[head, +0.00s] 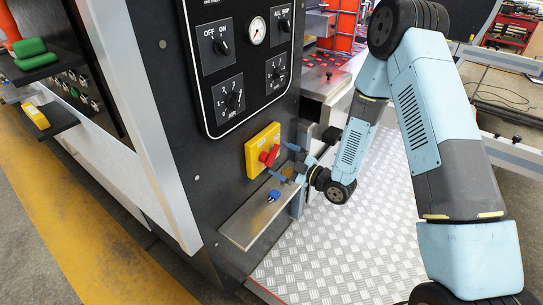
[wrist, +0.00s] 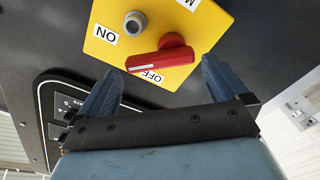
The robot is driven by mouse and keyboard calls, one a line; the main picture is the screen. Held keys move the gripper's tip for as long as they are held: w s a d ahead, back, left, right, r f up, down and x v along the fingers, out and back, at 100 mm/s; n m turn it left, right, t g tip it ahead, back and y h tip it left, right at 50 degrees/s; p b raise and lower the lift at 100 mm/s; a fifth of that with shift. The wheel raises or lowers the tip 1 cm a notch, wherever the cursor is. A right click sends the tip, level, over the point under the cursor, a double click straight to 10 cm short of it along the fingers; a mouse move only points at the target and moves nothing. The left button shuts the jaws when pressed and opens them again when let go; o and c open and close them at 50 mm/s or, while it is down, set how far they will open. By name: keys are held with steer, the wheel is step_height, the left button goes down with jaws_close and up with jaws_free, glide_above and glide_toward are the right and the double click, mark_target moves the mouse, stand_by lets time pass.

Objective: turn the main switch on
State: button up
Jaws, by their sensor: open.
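The main switch is a red rotary knob (head: 268,156) on a yellow plate (head: 252,157) on the front of the dark machine panel. In the wrist view the red knob (wrist: 165,56) has its handle lying toward the OFF label (wrist: 152,77). The ON label (wrist: 106,36) is on the same yellow plate (wrist: 205,20), beside a round grey lock or button (wrist: 135,23). My gripper (head: 285,162) is open in front of the knob. Its two blue fingers (wrist: 160,72) are spread on either side of the handle, apparently without touching it.
A metal ledge (head: 240,226) with a small blue item (head: 273,195) juts out below the switch. A control panel (head: 236,65) with dials and a gauge is above it. A checker-plate floor (head: 330,245) lies to the right.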

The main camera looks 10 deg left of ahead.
mark_target(275, 157)
steer(key=shift+x, duration=2.3)
steer(key=shift+d, duration=0.1)
steer(key=shift+c, duration=0.4)
